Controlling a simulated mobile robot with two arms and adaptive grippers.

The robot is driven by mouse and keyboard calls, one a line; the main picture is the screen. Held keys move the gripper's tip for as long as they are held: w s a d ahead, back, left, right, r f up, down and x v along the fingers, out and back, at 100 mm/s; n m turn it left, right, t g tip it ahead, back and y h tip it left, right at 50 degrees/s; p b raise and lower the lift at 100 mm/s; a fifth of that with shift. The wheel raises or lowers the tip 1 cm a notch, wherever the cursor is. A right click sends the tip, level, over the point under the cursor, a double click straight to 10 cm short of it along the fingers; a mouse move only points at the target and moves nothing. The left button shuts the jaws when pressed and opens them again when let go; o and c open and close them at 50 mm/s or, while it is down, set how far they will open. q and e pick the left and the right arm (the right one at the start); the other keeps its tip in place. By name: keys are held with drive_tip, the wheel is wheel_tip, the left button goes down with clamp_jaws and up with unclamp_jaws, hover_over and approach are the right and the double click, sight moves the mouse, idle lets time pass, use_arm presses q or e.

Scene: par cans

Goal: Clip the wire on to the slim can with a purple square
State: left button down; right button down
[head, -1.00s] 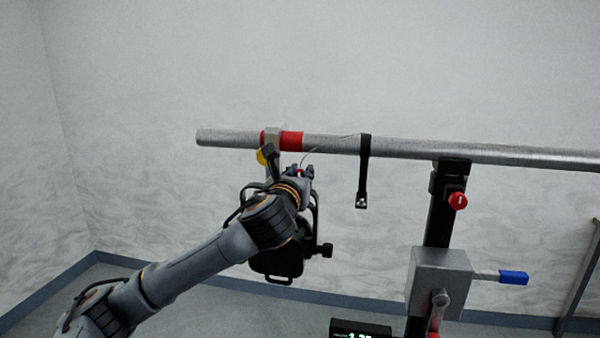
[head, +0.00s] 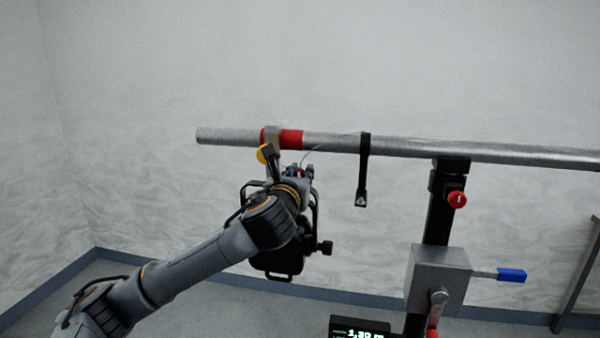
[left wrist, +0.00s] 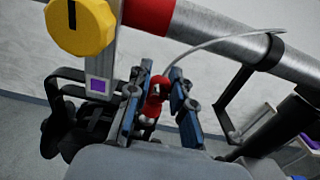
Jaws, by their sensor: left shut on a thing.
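A black can (head: 279,263) hangs under the metal pipe, partly hidden behind my left arm. Its grey clamp bracket, with a yellow knob (left wrist: 80,26), carries a purple square (left wrist: 98,86) in the left wrist view. My left gripper (left wrist: 158,105) has blue fingers and is shut on a small red clip (left wrist: 153,104). The clip is just right of the bracket, apart from the purple square. A thin grey wire (left wrist: 225,38) runs from near the clip up to the pipe. In the head view the gripper (head: 299,171) is just below the pipe's red band. My right gripper is not in view.
The pipe (head: 330,143) spans the view with a red band (head: 292,139) and a black strap (head: 364,170) hanging from it. A stand with a grey box (head: 438,275), red knob (head: 457,199) and blue handle (head: 511,275) supports it. A display (head: 360,330) sits below.

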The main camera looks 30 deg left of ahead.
use_arm(q)
drive_tip(key=shift+f, duration=0.95)
idle(1.1)
drive_tip(key=c, duration=1.1)
unclamp_jaws()
drive_tip(key=v, duration=1.2)
